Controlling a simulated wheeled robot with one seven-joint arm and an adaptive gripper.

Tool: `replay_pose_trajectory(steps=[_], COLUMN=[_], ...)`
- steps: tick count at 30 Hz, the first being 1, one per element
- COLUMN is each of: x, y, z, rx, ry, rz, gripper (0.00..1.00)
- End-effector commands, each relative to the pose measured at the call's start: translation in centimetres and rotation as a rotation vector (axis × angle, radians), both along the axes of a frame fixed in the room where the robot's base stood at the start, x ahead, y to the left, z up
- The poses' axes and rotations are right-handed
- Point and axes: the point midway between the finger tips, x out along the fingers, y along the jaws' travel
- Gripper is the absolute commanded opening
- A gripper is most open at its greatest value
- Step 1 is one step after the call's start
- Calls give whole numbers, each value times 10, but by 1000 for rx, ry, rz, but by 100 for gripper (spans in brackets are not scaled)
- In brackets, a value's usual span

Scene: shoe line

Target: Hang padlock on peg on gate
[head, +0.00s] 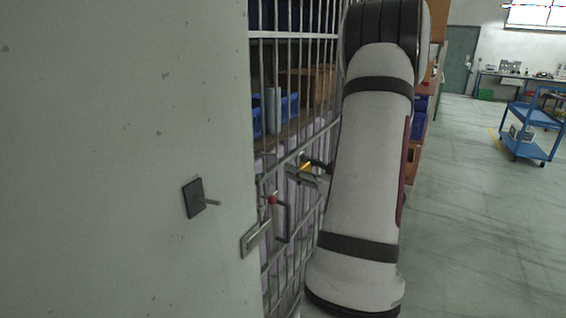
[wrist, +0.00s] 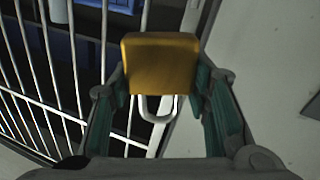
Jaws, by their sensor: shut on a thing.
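The padlock has a yellow body, seen in the wrist view (wrist: 160,63) between the two fingers of my gripper (wrist: 160,85). Its grey U-shaped shackle points down the picture, towards my palm. In the head view a bit of the yellow padlock (head: 305,166) shows at my gripper (head: 308,174), in front of the barred gate (head: 296,225). A peg (head: 212,203) sticks out of a dark square plate (head: 194,197) on the pale flat panel at left. The padlock is apart from this peg. My arm hides part of the gate.
The pale panel (head: 110,150) fills the left. A latch plate (head: 256,238), a red knob (head: 272,200) and an upright handle (head: 284,222) sit near the gate's edge. Shelves with blue bins (head: 289,106) stand behind the bars. A blue cart (head: 530,130) stands far right; the floor between is open.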

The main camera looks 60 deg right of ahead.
Motion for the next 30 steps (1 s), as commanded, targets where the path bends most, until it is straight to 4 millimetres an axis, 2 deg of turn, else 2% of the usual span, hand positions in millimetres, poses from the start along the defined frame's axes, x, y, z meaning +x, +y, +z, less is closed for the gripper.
replay_pose_trajectory(steps=[1,5,30], x=[-6,-6,26], y=[-3,-5,-1], z=[1,0,-4], rx=[-2,-6,-7], ry=[0,0,-1], rz=[-4,-6,-4], gripper=[9,9,9])
